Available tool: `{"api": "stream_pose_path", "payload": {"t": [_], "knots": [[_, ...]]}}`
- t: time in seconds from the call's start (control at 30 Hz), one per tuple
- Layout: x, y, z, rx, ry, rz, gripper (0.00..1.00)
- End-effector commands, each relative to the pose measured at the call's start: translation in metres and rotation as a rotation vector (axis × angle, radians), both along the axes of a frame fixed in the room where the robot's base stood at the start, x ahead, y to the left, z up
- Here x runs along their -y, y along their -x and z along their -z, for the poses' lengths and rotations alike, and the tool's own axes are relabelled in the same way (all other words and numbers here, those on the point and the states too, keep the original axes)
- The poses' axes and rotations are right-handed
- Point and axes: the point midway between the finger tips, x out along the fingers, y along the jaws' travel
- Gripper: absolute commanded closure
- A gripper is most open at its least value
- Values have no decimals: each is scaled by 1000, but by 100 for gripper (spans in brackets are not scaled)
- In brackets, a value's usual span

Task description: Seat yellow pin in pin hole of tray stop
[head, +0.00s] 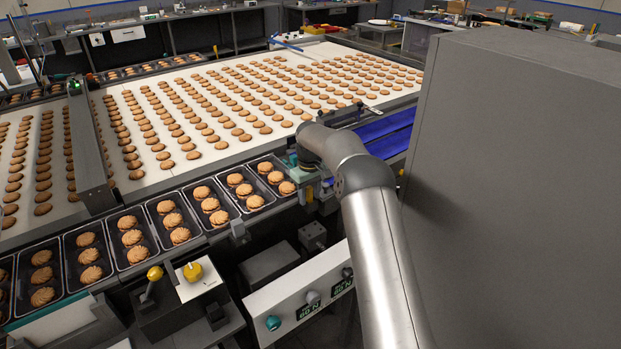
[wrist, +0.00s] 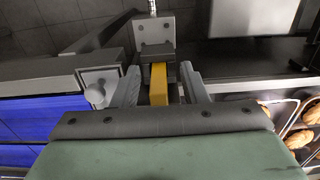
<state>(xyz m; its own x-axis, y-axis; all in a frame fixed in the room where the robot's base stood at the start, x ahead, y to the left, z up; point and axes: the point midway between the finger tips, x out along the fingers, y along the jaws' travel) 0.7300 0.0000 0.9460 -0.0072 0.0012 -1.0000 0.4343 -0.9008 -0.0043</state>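The yellow pin (wrist: 158,86) shows as a yellow bar in the middle of the wrist view, in line with a dark grey block (wrist: 157,50) and a light bracket (wrist: 178,25). I cannot tell which part is the tray stop, and no pin hole is visible. My gripper (wrist: 159,82) has one finger on each side of the yellow bar. The fingers look apart, with grey gaps beside the bar; contact at the far tips is unclear.
Blue belts (head: 386,131) lie beyond my arm. A row of black trays with biscuits (head: 173,222) runs along the wide biscuit conveyor (head: 125,188). A big grey cabinet (head: 510,190) stands close on the right. A control panel (head: 298,300) sits left of my arm.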

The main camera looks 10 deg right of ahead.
Motion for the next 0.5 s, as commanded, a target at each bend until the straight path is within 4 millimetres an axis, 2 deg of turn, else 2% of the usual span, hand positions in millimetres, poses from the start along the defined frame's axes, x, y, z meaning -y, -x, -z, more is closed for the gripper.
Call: {"api": "stream_pose_path", "payload": {"t": [0.17, 0.5], "knots": [[1, -2, -30, 11, 2, 1, 61], [1, -2, -115, 13, 2, 1, 61]]}}
